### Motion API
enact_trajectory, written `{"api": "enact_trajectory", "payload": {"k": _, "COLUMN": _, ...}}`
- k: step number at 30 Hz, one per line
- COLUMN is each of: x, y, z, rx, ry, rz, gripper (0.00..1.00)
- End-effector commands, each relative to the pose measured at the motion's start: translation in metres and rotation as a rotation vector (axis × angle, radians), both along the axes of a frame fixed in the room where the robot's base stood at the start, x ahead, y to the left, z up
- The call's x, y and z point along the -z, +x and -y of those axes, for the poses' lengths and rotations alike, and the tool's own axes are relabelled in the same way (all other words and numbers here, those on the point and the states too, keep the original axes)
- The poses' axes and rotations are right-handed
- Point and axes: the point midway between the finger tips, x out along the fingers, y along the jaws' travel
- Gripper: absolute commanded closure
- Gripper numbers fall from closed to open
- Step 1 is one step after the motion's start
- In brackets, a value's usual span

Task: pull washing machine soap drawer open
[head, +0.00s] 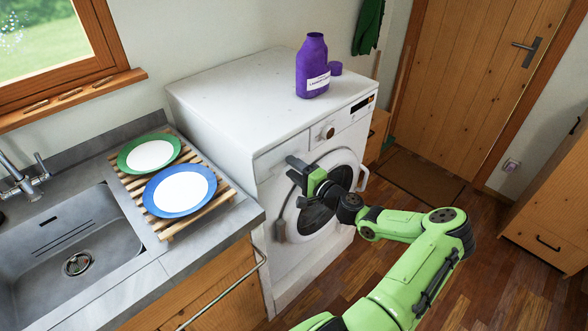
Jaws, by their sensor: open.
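The white washing machine (250,95) stands right of the counter. Its soap drawer (270,162) is at the upper left of the front panel and looks closed, though my gripper partly hides it. My gripper (292,168) is open, with its dark fingers pointing left in front of the drawer area. I cannot tell whether a finger touches the drawer. The round door (340,160) below looks shut, and my arm covers part of it.
Left are a wooden rack (226,195) with a green plate (125,157) and a blue plate (212,196), and a sink (60,240). Floor (480,270) on the right is clear.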

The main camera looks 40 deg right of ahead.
Motion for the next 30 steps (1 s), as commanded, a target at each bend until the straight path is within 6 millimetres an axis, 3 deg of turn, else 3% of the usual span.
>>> {"api": "enact_trajectory", "payload": {"k": 7, "x": 0.0, "y": 0.002, "z": 0.0, "rx": 0.0, "ry": 0.0, "rz": -0.001, "gripper": 0.53}}
{"api": "enact_trajectory", "payload": {"k": 17, "x": 0.001, "y": 0.002, "z": 0.0, "rx": 0.0, "ry": 0.0, "rz": -0.002, "gripper": 1.0}}
{"api": "enact_trajectory", "payload": {"k": 26, "x": 0.002, "y": -0.001, "z": 0.0, "rx": 0.0, "ry": 0.0, "rz": -0.007, "gripper": 1.0}}
{"api": "enact_trajectory", "payload": {"k": 30, "x": 0.003, "y": -0.014, "z": 0.001, "rx": 0.001, "ry": 0.0, "rz": -0.01, "gripper": 1.0}}
